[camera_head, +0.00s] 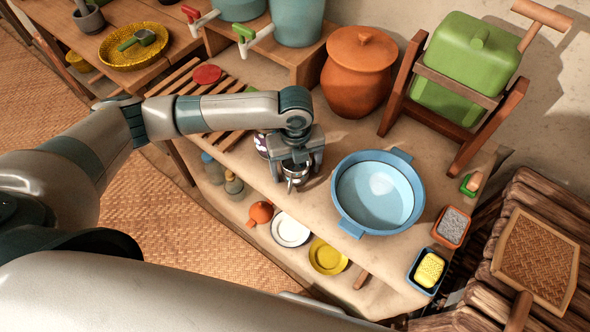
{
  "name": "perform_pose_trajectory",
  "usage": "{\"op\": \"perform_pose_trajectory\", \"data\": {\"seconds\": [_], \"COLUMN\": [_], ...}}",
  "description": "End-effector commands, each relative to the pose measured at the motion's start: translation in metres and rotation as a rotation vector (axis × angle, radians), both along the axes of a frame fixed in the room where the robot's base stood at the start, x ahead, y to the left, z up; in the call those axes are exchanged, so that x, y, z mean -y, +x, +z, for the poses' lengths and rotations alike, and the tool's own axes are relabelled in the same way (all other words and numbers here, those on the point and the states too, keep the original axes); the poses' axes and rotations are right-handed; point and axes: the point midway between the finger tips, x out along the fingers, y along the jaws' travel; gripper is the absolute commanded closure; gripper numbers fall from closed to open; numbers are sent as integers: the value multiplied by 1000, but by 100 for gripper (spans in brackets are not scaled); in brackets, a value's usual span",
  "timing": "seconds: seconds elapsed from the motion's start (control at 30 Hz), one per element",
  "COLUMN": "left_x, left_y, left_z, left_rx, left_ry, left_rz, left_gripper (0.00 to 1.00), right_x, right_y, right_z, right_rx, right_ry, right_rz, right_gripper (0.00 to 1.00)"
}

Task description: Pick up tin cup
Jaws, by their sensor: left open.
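The tin cup (295,174) is a small metal cup on the earthen counter, left of the blue basin. My left gripper (296,168) points down over it from the left. Its fingers are open, one on each side of the cup. The gripper body hides part of the cup, and I cannot tell whether the fingers touch it. My right gripper is not in view.
A blue two-handled basin (375,193) stands close right of the cup. A patterned cup (262,144) sits just left of my gripper, beside a slatted wooden rack (228,138). An orange lidded pot (358,72) stands behind. Plates and bottles sit on the shelf below.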

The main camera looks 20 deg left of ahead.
Motion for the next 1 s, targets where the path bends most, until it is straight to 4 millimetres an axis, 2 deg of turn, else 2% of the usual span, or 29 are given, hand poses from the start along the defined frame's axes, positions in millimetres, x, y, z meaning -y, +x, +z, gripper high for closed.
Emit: {"op": "perform_pose_trajectory", "data": {"seconds": [0.4, 0.6, 1.0], "left_x": [0, 0, 0], "left_y": [0, 0, 1], "left_z": [0, 0, 5], "left_rx": [0, 0, 2], "left_ry": [0, 0, -1], "left_rz": [0, 0, 0], "left_gripper": [22, 66, 66], "right_x": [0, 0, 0], "right_y": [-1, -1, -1], "right_z": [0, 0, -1], "right_rx": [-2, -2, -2], "right_ry": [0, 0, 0], "right_rz": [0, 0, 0], "right_gripper": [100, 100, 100]}}
